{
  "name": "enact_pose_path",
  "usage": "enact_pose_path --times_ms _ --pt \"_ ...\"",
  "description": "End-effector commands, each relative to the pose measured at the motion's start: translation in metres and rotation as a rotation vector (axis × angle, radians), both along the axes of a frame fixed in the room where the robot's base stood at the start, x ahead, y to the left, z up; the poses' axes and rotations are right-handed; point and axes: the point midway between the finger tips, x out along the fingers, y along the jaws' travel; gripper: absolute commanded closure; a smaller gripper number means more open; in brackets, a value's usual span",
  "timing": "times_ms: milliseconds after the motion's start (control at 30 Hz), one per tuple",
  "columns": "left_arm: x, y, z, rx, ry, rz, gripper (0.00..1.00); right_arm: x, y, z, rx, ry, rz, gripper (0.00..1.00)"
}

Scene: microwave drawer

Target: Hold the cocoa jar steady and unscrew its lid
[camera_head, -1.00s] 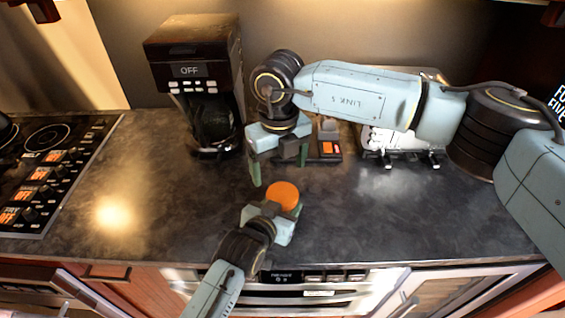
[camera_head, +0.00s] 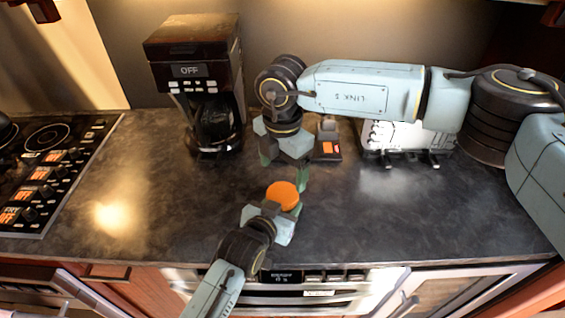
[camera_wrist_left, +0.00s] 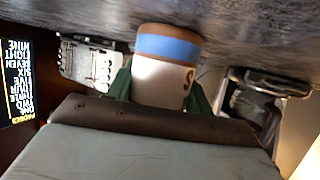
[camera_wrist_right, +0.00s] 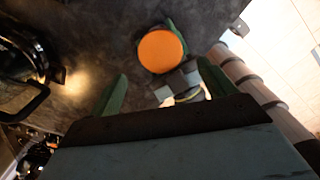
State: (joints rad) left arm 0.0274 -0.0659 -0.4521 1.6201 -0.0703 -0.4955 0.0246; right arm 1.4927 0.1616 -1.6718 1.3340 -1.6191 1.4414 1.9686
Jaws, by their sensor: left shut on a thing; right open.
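The cocoa jar shows its orange lid (camera_head: 283,195) from above in the head view. The lid also shows in the right wrist view (camera_wrist_right: 161,51). In the left wrist view the jar body (camera_wrist_left: 162,75) is white with a blue band, between green fingers. My left gripper (camera_head: 280,208) is shut on the jar from the front. My right gripper (camera_head: 284,172) is open and empty, pointing down just behind the jar, one green finger close to the lid in the picture. In the right wrist view the lid lies beyond the fingertips, apart from them.
A coffee maker (camera_head: 203,80) stands at the back left. A small dark device with an orange display (camera_head: 328,148) and a white and metal appliance (camera_head: 400,140) stand behind my right arm. A cooktop (camera_head: 45,165) is at the left. The counter left of the jar is clear.

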Motion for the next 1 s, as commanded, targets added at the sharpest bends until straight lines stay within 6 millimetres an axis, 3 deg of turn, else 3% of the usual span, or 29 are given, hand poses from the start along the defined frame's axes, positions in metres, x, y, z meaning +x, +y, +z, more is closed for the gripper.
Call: enact_pose_path --times_ms 400,833,1000 --pt "0.000 0.000 -0.001 0.000 0.001 0.000 1.00 0.000 0.000 -0.061 -0.001 0.001 0.002 0.17" --pt "0.000 0.000 -0.001 0.001 0.002 0.000 1.00 0.000 0.000 -0.071 -0.001 0.000 0.004 0.17" --pt "0.000 0.000 -0.001 0.001 0.002 0.000 1.00 0.000 0.000 -0.071 -0.001 0.000 0.004 0.39"
